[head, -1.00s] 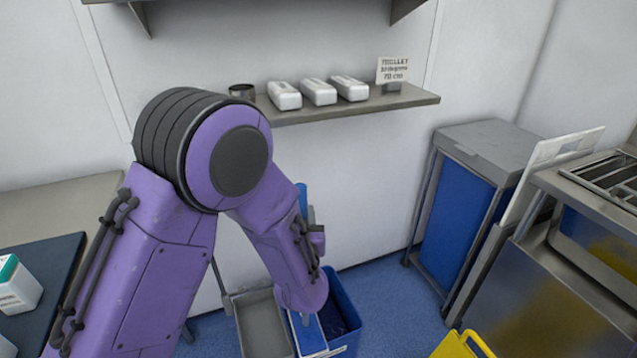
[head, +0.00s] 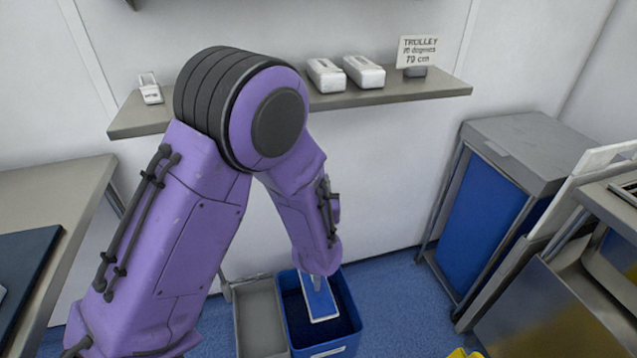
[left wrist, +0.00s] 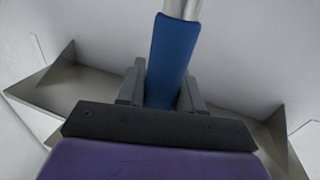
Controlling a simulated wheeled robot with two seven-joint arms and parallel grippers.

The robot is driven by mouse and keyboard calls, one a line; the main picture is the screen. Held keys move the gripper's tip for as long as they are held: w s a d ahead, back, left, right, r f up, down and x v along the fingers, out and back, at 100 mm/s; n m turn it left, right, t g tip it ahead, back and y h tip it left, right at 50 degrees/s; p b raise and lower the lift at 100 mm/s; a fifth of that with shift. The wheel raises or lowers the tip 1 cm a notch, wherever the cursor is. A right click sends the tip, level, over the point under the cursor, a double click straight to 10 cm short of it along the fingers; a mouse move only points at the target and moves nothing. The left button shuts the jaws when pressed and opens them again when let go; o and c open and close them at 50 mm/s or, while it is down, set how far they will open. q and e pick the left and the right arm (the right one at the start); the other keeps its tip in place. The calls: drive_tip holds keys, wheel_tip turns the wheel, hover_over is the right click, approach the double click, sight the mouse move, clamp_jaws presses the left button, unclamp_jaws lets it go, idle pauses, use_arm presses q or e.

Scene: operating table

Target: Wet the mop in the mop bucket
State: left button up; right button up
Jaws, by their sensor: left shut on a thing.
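The mop's flat blue head with a pale edge (head: 319,301) shows inside the opening of the blue mop bucket (head: 338,342), below my left arm. How deep it sits, and whether it touches water, I cannot tell. In the left wrist view my left gripper (left wrist: 161,88) is shut on the mop's blue handle (left wrist: 173,55), which runs up to a pale metal shaft. In the head view my own arm hides the left gripper and most of the handle. My right gripper is not in view.
A grey tray (head: 260,318) adjoins the bucket on its left. A grey and blue cabinet (head: 490,205) stands to the right, beside metal trolleys. A wall shelf (head: 420,90) holds white boxes and a sign. A bit of yellow (head: 461,353) shows at the bottom edge.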

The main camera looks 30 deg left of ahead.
use_arm(q)
wheel_tip(320, 180, down, 27)
drive_tip(key=b, duration=1.9)
drive_tip(key=shift+f, duration=0.35)
drive_tip(key=shift+f, duration=0.1)
idle(0.7)
